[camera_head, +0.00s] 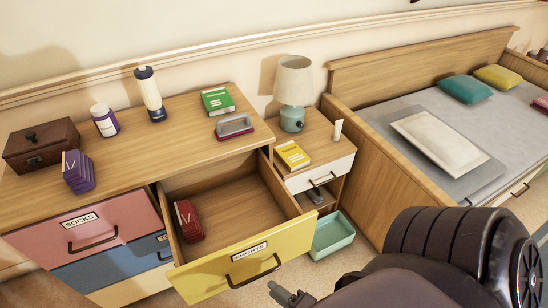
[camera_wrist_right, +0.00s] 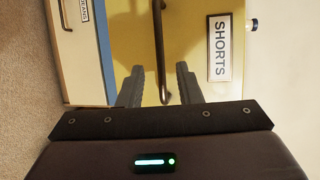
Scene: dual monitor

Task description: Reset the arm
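My right gripper (camera_head: 288,296) shows at the bottom of the head view, with a large dark part of my arm to its right. In the right wrist view its two fingers (camera_wrist_right: 160,86) stand apart with nothing clasped. The dark handle (camera_wrist_right: 158,45) of the yellow drawer lies in line with the gap between them. In the head view the gripper is just below and right of this handle (camera_head: 254,272), seemingly apart from it. The yellow drawer (camera_head: 215,276), labelled SHORTS, is pulled open with a dark red item (camera_head: 188,220) inside. My left gripper is not in view.
The dresser top (camera_head: 180,125) holds a wooden box (camera_head: 40,145), purple item (camera_head: 78,172), jar (camera_head: 105,121), bottle (camera_head: 150,95), green book (camera_head: 217,101) and grey-topped item (camera_head: 234,126). A nightstand with lamp (camera_head: 293,82), teal bin (camera_head: 331,236) and bed (camera_head: 425,60) stand right.

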